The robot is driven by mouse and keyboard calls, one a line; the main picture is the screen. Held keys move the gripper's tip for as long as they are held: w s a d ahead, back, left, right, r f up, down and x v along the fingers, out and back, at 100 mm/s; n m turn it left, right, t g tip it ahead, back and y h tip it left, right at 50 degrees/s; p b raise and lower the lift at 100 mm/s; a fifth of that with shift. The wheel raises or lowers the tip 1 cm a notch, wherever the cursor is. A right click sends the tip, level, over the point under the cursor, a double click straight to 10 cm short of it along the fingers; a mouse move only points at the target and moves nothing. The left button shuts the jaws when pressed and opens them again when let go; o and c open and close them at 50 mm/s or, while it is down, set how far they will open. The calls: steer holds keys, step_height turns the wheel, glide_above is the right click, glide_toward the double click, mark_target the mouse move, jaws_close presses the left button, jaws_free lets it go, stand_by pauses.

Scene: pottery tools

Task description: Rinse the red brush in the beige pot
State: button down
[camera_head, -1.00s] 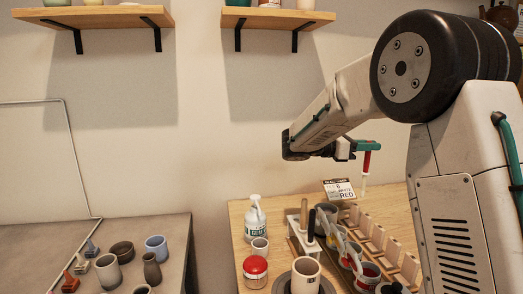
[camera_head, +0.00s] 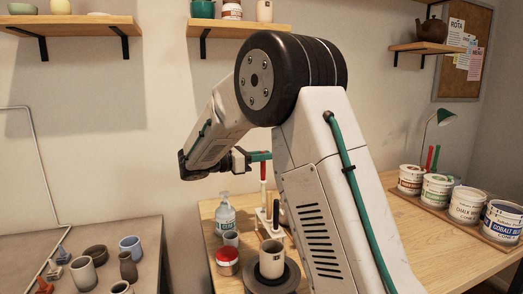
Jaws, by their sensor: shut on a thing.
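My gripper (camera_head: 258,157) is shut on the red brush (camera_head: 263,172) and holds it upright in the air above the wooden table. The brush has a red upper part and a pale lower part pointing down. A beige pot (camera_head: 271,260) with a small dark mark stands on a dark round base near the front of the table, below the brush in the picture. The pot's inside is mostly hidden from this angle. The brush is apart from the pot.
A pump bottle (camera_head: 225,215), a small cup (camera_head: 231,239) and a red-lidded jar (camera_head: 227,260) stand left of the pot. A brush rack (camera_head: 265,220) is behind it. Paint tubs (camera_head: 465,205) line the right. Several vessels stand on the left table (camera_head: 45,247).

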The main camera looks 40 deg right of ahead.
mark_target(262, 180)
steer(key=shift+f, duration=0.45)
steer(key=shift+f, duration=4.9)
stand_by(0.4)
steer(key=c, duration=1.3)
jaws_free()
steer(key=shift+c, duration=0.2)
steer(key=v, duration=0.8)
